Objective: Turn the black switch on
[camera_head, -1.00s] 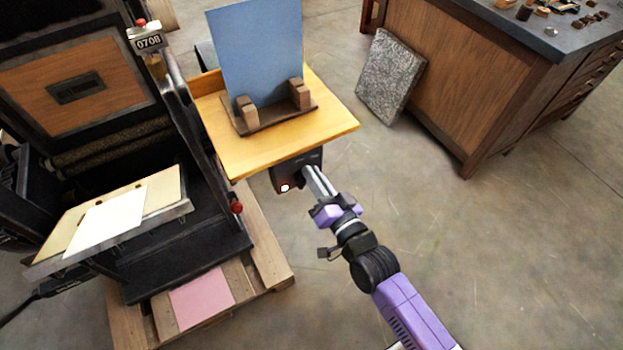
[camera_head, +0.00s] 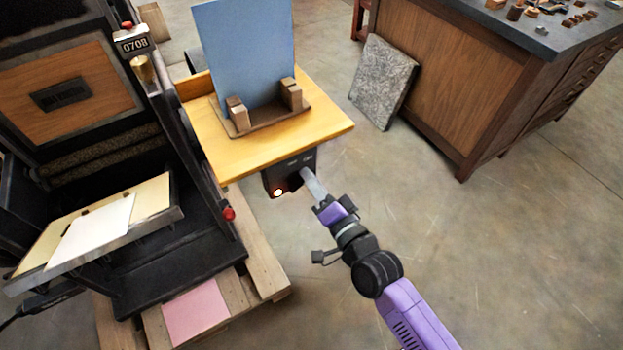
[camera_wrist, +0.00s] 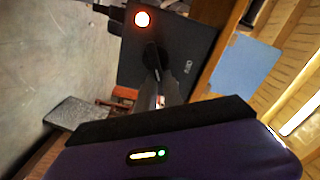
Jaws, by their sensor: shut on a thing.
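A dark switch box (camera_head: 283,181) hangs under the front edge of a yellow wooden shelf. A round light on its face glows, whitish with an orange-red rim; it also shows in the wrist view (camera_wrist: 142,19). In the wrist view the box (camera_wrist: 172,48) fills the upper middle, and the black switch (camera_wrist: 155,57) is a dark knob on its face. My gripper (camera_head: 306,174) reaches the box from the lower right. In the wrist view its fingers (camera_wrist: 156,72) are shut on the black switch. The fingers partly hide the switch, and its exact angle is hard to read.
The yellow shelf (camera_head: 225,157) carries a blue panel (camera_head: 245,50) in a wooden stand. A black press (camera_head: 190,215) on a wooden pallet stands at left. A stone slab (camera_head: 384,82) leans on a wooden cabinet (camera_head: 455,90) at right. The floor at lower right is clear.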

